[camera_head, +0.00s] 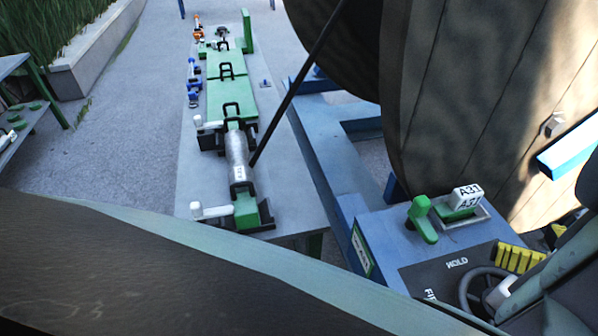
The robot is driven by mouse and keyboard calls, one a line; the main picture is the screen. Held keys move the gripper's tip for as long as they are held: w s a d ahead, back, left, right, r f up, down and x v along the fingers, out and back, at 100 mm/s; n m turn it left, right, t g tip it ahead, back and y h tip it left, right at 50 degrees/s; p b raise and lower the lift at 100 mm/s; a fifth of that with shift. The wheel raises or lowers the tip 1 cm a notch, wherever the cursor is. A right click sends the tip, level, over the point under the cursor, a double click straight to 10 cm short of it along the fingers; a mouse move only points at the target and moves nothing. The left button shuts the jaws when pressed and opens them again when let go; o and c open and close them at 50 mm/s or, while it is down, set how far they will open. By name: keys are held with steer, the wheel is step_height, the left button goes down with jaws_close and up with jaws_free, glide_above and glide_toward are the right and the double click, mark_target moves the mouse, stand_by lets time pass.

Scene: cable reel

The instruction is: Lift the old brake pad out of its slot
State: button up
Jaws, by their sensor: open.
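A white block marked A31 (467,196) stands in a shallow grey-rimmed recess on the blue frame at the right. A green piece (455,213) lies against its foot in the same recess. I cannot tell for sure which of these is the old brake pad; no other piece is plainly one. A green lever (422,219) stands just left of the recess. My gripper's fingers do not show, and nothing is seen touching the block.
A large wooden reel (475,90) rises behind the recess. A handwheel (484,292) and yellow ridged piece (518,257) sit by the HOLD panel (450,267). A grey bench (195,165) with a metal cylinder (238,160) stands left. A dark pole crosses above it.

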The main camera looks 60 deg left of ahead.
mark_target(470, 202)
steer(key=p+x, duration=0.1)
steer(key=x, duration=0.8)
steer(key=shift+r+p+x, duration=0.2)
steer(key=shift+p+x, duration=0.25)
steer(key=shift+x, duration=0.6)
steer(key=shift+r+p+x, duration=0.2)
steer(key=shift+p+x, duration=0.2)
steer(key=shift+x, duration=0.7)
steer(key=shift+w+a+f, duration=0.2)
steer(key=shift+w+a, duration=0.1)
steer(key=shift+a, duration=0.25)
steer(key=c, duration=1.4)
